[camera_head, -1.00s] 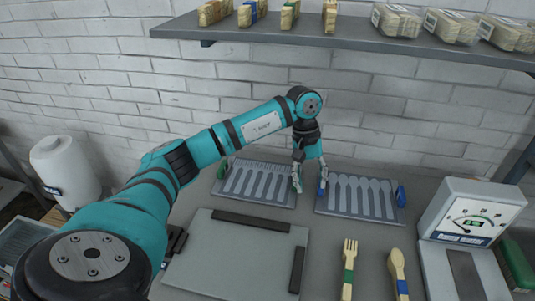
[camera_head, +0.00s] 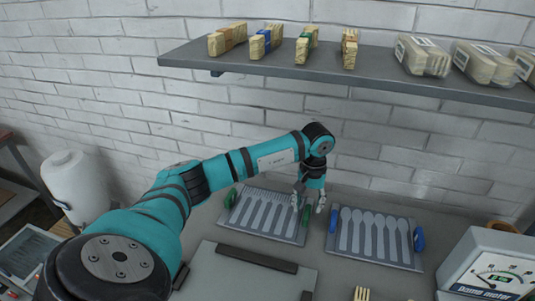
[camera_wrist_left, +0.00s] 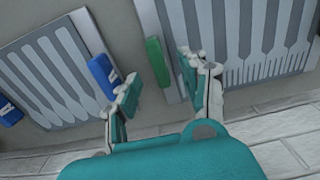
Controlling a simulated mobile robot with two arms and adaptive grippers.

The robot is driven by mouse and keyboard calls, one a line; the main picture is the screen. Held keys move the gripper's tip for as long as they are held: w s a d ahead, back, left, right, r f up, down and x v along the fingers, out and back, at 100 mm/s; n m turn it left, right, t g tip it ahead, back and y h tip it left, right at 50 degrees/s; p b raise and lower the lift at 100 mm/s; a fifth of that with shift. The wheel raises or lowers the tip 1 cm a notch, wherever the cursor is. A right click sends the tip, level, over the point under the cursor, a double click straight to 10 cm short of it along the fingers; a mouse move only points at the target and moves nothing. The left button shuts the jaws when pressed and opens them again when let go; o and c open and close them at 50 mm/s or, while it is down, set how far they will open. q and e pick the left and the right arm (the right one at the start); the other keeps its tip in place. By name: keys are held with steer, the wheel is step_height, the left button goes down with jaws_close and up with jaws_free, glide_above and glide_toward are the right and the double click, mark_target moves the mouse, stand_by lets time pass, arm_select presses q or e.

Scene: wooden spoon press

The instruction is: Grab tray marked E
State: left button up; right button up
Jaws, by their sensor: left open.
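A grey tray with fork shapes and green handles (camera_head: 265,217) lies on the counter near the wall, and also shows in the wrist view (camera_wrist_left: 228,40). To its right is a similar tray with spoon shapes and blue handles (camera_head: 376,238), at left in the wrist view (camera_wrist_left: 45,72). I cannot read a letter E on either. My left gripper (camera_head: 309,206) points down at the fork tray's right end. In the wrist view its open fingers (camera_wrist_left: 158,78) are on either side of that tray's green handle (camera_wrist_left: 157,62), not closed on it. My right gripper is out of view.
A shelf (camera_head: 350,66) with bundled utensils and wrapped packs hangs above the trays. A grey board (camera_head: 235,272) lies in front. A gauge box (camera_head: 490,268) stands at right, a white canister (camera_head: 78,188) at left. The trays sit close together.

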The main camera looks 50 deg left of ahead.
mark_target(307, 211)
arm_select(q)
steer(key=shift+d+f+p, duration=0.1)
steer(key=shift+f+p, duration=0.25)
steer(key=shift+f, duration=1.55)
jaws_close()
steer(key=shift+r, duration=0.1)
